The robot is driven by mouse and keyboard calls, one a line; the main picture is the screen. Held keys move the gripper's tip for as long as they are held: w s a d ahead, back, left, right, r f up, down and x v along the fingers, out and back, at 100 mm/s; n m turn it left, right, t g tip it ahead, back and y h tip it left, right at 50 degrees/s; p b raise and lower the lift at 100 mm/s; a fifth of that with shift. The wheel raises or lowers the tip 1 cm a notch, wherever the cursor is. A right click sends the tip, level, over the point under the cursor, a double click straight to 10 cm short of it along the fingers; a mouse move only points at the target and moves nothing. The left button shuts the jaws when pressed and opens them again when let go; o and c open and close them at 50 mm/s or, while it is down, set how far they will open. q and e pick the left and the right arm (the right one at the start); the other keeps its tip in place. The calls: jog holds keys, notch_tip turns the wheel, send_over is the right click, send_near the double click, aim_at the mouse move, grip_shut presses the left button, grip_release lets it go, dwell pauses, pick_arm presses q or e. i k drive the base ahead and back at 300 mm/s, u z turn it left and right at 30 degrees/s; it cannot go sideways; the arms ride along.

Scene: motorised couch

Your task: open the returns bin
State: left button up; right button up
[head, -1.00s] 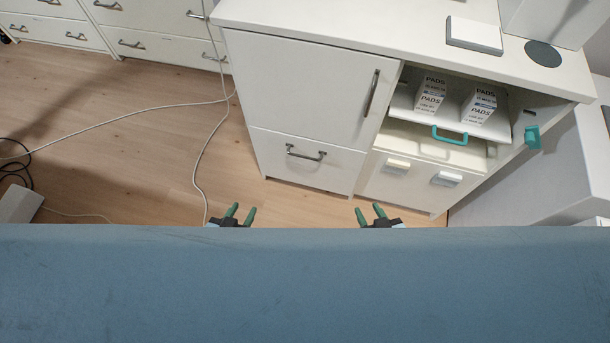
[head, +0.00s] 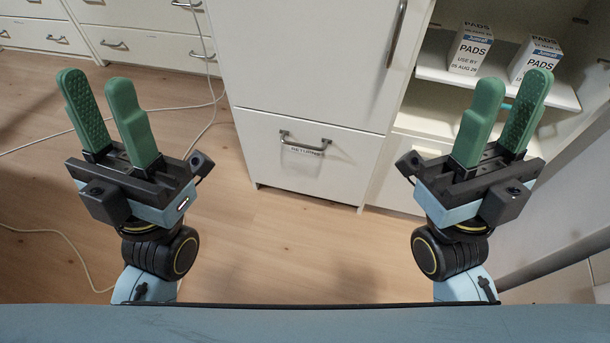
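The returns bin (head: 268,153) is the lower front of the white cabinet, below a tall door. It looks closed, flush with the cabinet. It has a metal bar handle (head: 305,147) near its top, with a small label reading "RETURNS" just under it. My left gripper (head: 98,92) is open and empty, raised to the left of the bin. My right gripper (head: 511,92) is open and empty, raised to the right, in front of the open shelf section. Neither gripper touches the bin or its handle.
A tall white door (head: 296,62) with a vertical handle sits above the bin. Boxes of pads (head: 470,48) stand on the shelf (head: 438,69) at right. White drawers (head: 135,45) stand at back left. A pale cable crosses the wooden floor (head: 270,230), which is clear before the bin.

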aim_at(309, 158)
jog(key=k, duration=1.3)
jog(key=u, duration=0.65)
jog(key=i, duration=1.5)
jog(key=z, duration=0.6)
